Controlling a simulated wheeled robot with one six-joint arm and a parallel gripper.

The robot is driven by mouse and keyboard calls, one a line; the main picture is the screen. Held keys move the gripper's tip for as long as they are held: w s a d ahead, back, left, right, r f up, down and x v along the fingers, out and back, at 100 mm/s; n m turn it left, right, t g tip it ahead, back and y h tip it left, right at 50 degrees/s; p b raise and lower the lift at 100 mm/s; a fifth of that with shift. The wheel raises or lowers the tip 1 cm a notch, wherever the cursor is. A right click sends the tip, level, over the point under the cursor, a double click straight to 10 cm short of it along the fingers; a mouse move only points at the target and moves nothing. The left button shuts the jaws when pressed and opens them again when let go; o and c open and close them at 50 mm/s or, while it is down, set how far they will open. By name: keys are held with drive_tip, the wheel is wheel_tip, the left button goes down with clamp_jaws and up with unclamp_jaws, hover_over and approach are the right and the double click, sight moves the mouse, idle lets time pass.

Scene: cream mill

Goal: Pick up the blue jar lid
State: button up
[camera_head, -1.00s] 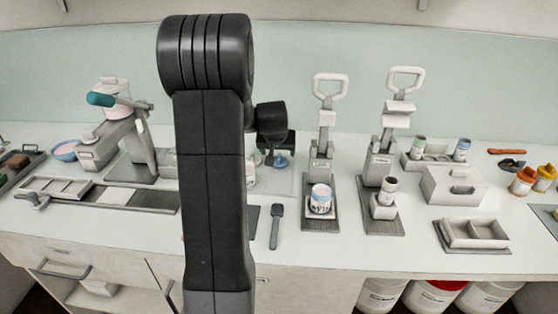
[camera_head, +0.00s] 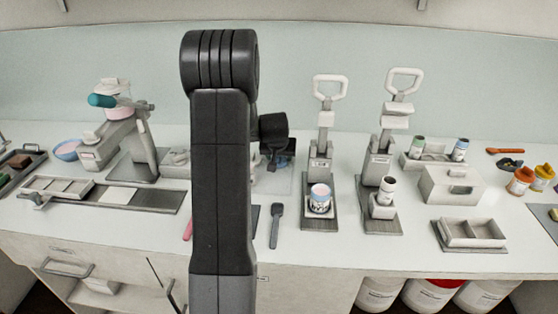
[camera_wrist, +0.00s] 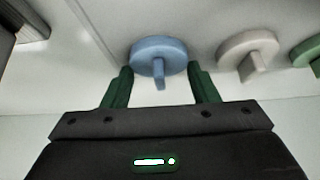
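The blue jar lid (camera_wrist: 160,57) is a round disc with a small upright tab, seen in the wrist view between the fingertips of my gripper (camera_wrist: 160,72). The green fingers stand apart, one on each side of the lid, close to its edges. Contact is not clear, and the tab has free space on both sides. In the head view my gripper (camera_head: 277,157) is low over the pale board behind my arm, and it mostly hides the lid.
In the wrist view a cream lid (camera_wrist: 247,53) and a green lid (camera_wrist: 308,52) lie in a row to the right. In the head view a lever press (camera_head: 321,165) holding a jar (camera_head: 320,199) stands right of my gripper. A dark spatula (camera_head: 276,222) lies in front.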

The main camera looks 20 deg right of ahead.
drive_tip(key=shift+c, duration=1.3)
